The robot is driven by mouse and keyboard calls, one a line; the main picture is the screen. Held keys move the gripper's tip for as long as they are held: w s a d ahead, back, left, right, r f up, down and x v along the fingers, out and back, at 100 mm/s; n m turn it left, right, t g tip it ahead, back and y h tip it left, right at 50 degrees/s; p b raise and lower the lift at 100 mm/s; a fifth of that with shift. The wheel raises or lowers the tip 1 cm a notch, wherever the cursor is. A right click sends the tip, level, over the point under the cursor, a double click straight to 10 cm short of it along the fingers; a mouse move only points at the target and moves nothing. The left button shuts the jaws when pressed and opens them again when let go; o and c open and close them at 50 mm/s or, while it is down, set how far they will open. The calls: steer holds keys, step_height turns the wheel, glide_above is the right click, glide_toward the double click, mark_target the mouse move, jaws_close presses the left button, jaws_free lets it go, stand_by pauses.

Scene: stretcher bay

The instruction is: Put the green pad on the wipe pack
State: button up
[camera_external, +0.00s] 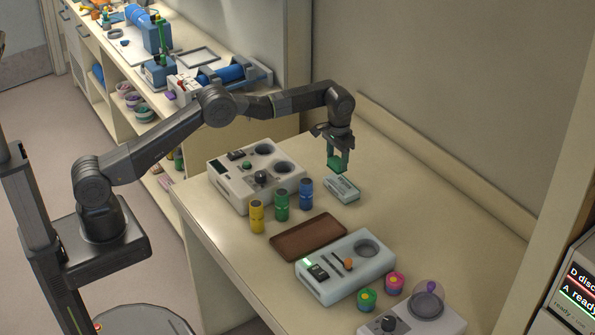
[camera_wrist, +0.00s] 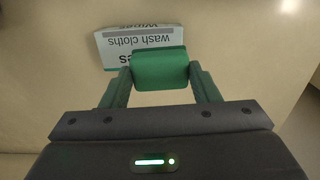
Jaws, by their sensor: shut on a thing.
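The green pad (camera_wrist: 160,69) is held between the two fingers of my gripper (camera_wrist: 160,82). In the external view the pad (camera_external: 337,164) hangs at the fingertips of my gripper (camera_external: 338,160), which points down. The wipe pack (camera_wrist: 115,41), a white and teal pack with "wash cloths" print, lies flat on the table and is partly hidden behind the pad in the wrist view. In the external view the wipe pack (camera_external: 342,188) lies just below the pad. The pad looks to be above the pack, with a small gap in the external view.
A grey device with round wells (camera_external: 228,190) stands left of the pack. Yellow (camera_external: 257,217), green (camera_external: 281,206) and blue (camera_external: 306,194) cylinders stand in front. A brown tray (camera_external: 309,237) and a white device (camera_external: 330,285) lie nearer. The table right of the pack is clear.

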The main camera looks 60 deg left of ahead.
mark_target(337, 160)
steer(key=shift+f+p, duration=0.45)
steer(key=shift+f, duration=1.65)
steer(key=o, duration=1)
steer(key=shift+f, duration=0.15)
steer(key=shift+c, duration=0.2)
step_height(337, 160, up, 12)
steer(key=shift+r, duration=0.2)
steer(key=shift+f, duration=0.1)
